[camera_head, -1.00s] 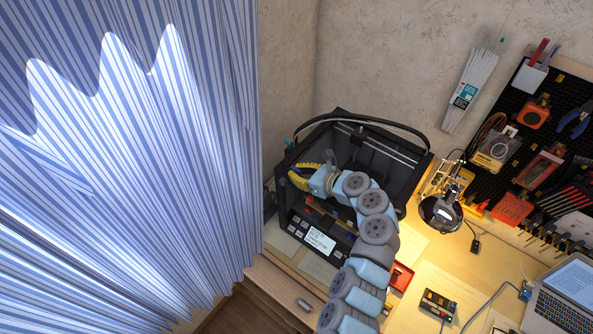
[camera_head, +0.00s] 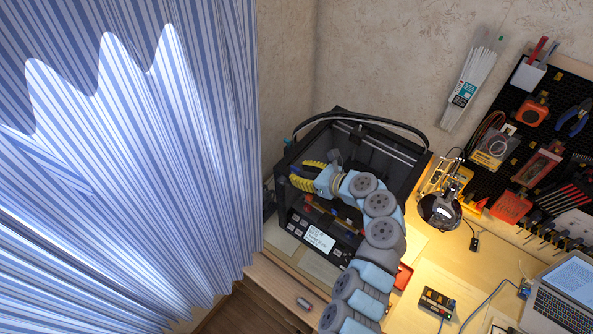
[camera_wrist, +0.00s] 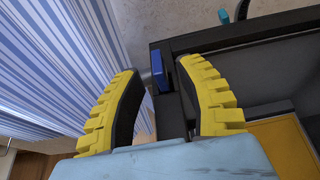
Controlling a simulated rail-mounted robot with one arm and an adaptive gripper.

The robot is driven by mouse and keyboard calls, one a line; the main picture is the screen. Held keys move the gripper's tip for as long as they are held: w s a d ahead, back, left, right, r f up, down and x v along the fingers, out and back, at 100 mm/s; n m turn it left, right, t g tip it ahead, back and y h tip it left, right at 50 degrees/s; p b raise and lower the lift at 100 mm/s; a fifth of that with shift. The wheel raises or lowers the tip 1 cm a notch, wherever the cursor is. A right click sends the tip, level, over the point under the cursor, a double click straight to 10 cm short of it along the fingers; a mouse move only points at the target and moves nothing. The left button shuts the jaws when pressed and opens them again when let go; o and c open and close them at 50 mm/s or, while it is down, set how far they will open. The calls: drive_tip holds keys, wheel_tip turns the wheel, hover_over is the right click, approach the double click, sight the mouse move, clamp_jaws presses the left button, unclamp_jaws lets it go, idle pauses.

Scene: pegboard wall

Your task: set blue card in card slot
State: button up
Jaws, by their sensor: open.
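A small blue card (camera_wrist: 158,71) shows in the wrist view at the black edge of the 3D printer's frame (camera_wrist: 240,42). It lies between the fingertips of my gripper (camera_wrist: 160,66), with a gap on both sides. My gripper (camera_head: 299,173) is open, with yellow ridged fingers, at the printer's left side in the head view. The card slot is not clearly visible, and I cannot tell how deep the card sits in it. In the head view the card cannot be made out clearly.
The black printer (camera_head: 398,160) stands in the corner, its display (camera_head: 319,238) facing front. A striped curtain (camera_head: 130,150) hangs to the left. A desk lamp (camera_head: 440,211), a laptop (camera_head: 565,300) and a tool pegboard (camera_head: 575,95) are to the right.

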drive_tip(key=v, duration=1)
drive_tip(key=shift+w, duration=0.1)
